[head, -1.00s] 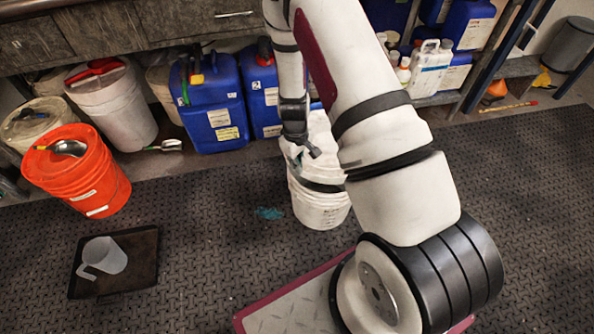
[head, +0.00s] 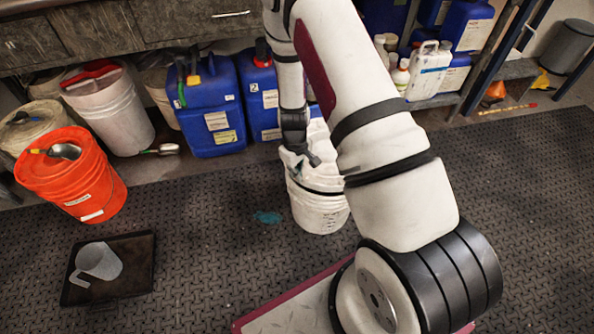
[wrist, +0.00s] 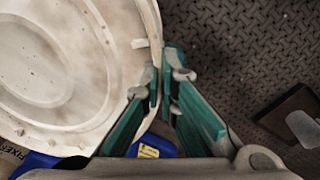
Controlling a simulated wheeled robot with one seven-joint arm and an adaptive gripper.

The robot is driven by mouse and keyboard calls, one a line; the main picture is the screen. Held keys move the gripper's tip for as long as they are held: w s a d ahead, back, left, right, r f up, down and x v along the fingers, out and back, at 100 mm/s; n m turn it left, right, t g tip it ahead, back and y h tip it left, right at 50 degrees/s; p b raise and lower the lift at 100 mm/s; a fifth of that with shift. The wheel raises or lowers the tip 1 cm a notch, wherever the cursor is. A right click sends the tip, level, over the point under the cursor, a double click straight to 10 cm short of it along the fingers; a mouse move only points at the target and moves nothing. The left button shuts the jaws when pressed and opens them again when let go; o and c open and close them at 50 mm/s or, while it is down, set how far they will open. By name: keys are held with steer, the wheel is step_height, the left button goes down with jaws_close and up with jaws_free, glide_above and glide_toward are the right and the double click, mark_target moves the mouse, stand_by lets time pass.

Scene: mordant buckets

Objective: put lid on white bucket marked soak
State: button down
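A white bucket (head: 320,212) stands on the dark floor mat in the middle of the head view, with small dark markings too small to read. My gripper (head: 308,165) is just above it, partly hidden by my arm. In the wrist view a stained, round white lid (wrist: 60,65) with raised rings fills the upper left. The teal fingers of my gripper (wrist: 162,72) are close together at the lid's rim, one finger on each side. In the head view a white shape above the bucket appears to be this lid; whether it touches the bucket is hidden.
An orange bucket (head: 75,180) with a metal scoop stands at left. A black tray (head: 140,262) holds a clear jug (head: 98,261). Blue canisters (head: 210,110) and a white bucket (head: 115,112) line the bench. The mat at right is clear.

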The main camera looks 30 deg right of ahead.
steer(key=shift+f+b, duration=1)
steer(key=shift+f, duration=0.55)
steer(key=shift+f+b, duration=1.15)
steer(key=shift+f, duration=0.1)
stand_by(0.8)
steer(key=c, duration=1.7)
jaws_free()
steer(key=shift+r, duration=0.15)
steer(key=r, duration=1.1)
steer(key=shift+s+a+r, duration=0.1)
steer(key=shift+a+r, duration=0.2)
steer(key=shift+r, duration=0.1)
